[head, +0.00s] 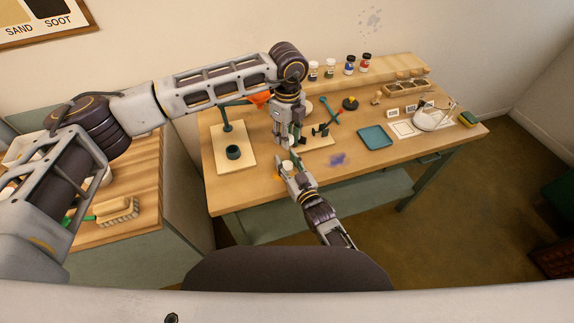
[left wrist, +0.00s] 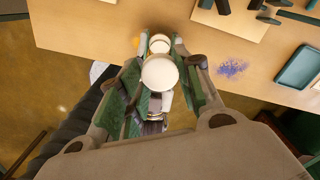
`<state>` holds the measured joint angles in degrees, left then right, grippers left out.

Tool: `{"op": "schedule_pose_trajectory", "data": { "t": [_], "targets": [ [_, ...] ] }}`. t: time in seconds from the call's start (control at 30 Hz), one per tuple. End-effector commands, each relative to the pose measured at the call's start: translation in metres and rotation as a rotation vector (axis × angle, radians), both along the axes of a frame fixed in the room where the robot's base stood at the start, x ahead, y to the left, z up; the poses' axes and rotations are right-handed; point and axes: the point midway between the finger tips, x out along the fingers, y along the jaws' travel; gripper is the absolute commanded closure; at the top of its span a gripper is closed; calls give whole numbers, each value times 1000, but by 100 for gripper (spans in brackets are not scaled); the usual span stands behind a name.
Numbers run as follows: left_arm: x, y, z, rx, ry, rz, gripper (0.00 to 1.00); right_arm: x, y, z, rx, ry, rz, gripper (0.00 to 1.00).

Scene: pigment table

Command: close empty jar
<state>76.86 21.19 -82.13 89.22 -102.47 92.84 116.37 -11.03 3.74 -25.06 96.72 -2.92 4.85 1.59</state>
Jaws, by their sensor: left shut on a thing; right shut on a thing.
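My left gripper (head: 291,141) points down over the table's front edge. In the left wrist view its fingers stand either side of a round cream lid (left wrist: 160,73), and it is shut on that lid. A smaller cream round shape (left wrist: 159,43) shows just beyond the lid; I cannot tell which part it is. My right gripper (head: 289,169) is lower, shut on the small pale jar (head: 287,165) under the left fingers. The jar's walls and contents are mostly hidden. I cannot tell whether lid and jar touch.
Several pigment jars (head: 350,65) stand on the back shelf. A blue tray (head: 376,137) and a purple powder patch (head: 338,159) lie to the right. A board with a green stand (head: 228,126) is at the left. The table's front edge is close to both grippers.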

Motion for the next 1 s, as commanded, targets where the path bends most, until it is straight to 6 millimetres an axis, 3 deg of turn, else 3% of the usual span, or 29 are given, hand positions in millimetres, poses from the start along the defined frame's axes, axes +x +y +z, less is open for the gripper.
{"op": "schedule_pose_trajectory", "data": {
  "t": [0.13,0.37,0.8,1.0],
  "targets": [
    [0,0,0,0,0,0,75,0,0,0,0,0,0,100],
    [0,0,-7,0,1,0,75,0,0,0,0,0,0,100],
    [0,0,-46,1,2,0,75,0,0,0,0,0,0,100],
    [0,0,-50,1,0,0,75,0,0,0,0,0,0,100]
  ]
}}
